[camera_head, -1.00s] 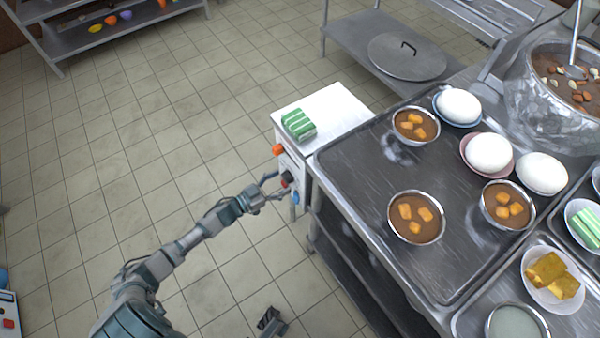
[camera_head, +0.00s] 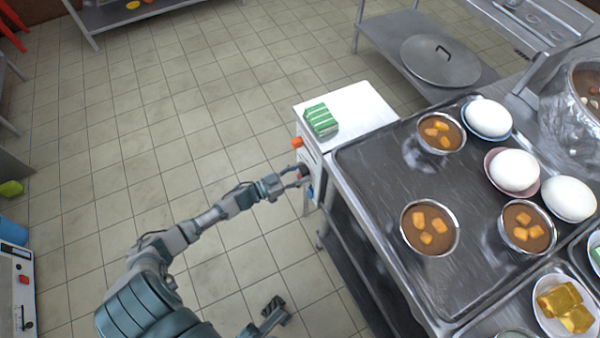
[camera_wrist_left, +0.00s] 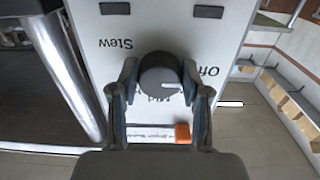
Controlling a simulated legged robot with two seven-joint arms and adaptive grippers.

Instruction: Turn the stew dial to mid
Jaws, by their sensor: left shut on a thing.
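The stew dial (camera_wrist_left: 160,75) is a round dark grey knob on a pale panel, seen upside down in the left wrist view. The word "Stew" (camera_wrist_left: 115,43) is beside it and "Off" (camera_wrist_left: 208,71) is on its other side. A label below the dial is partly hidden. A short white mark shows near the dial's lower right edge. My left gripper (camera_wrist_left: 160,78) is shut on the dial, one finger on each side. In the head view, my left gripper (camera_head: 301,176) reaches the panel and hides the dial. A dark part low in the head view may be my right gripper (camera_head: 272,311); its jaws are unclear.
The white box top (camera_head: 352,106) carries a green striped block (camera_head: 321,119). A steel counter tray (camera_head: 375,200) with bowls adjoins on the right. Tiled floor (camera_head: 160,130) is open to the left.

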